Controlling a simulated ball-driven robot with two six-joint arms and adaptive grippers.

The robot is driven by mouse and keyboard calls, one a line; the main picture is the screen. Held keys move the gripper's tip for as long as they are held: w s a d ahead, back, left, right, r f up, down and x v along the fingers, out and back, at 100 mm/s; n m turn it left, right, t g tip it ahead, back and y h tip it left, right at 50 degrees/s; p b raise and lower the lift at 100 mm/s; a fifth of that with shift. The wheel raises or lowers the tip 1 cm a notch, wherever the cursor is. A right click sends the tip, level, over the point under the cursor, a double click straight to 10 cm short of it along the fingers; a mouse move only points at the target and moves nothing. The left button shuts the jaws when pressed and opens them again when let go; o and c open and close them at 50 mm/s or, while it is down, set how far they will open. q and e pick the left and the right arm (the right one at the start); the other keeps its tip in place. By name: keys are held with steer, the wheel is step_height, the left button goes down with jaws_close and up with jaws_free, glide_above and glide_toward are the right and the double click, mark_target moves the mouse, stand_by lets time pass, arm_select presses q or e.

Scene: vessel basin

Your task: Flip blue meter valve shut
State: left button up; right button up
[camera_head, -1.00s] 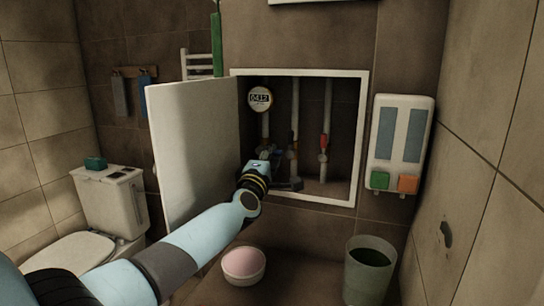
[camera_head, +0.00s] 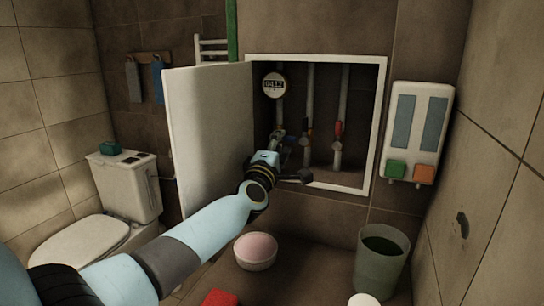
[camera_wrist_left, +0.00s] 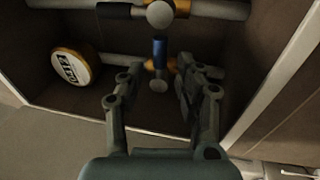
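The round white water meter (camera_head: 274,85) with a dark digit display sits on the left pipe inside the open wall recess. In the left wrist view the meter (camera_wrist_left: 72,68) is at the left, with its pipe running rightward. A short blue valve handle (camera_wrist_left: 159,48) stands by a brass fitting on that pipe. My left gripper (camera_wrist_left: 163,72) is open, its fingers on either side of the handle; I cannot tell whether they touch it. In the head view my left gripper (camera_head: 277,138) reaches into the recess and largely hides this valve. My right gripper is not in view.
The recess has a white frame (camera_head: 379,120) and an open white door (camera_head: 205,140) left of my arm. Another pipe with a red valve handle (camera_head: 339,128) stands at the right inside. A pink bowl (camera_head: 256,252) and a bucket (camera_head: 381,262) stand on the floor below.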

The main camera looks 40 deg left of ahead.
arm_select(q)
steer(key=v, duration=1)
steer(key=shift+a, duration=0.25)
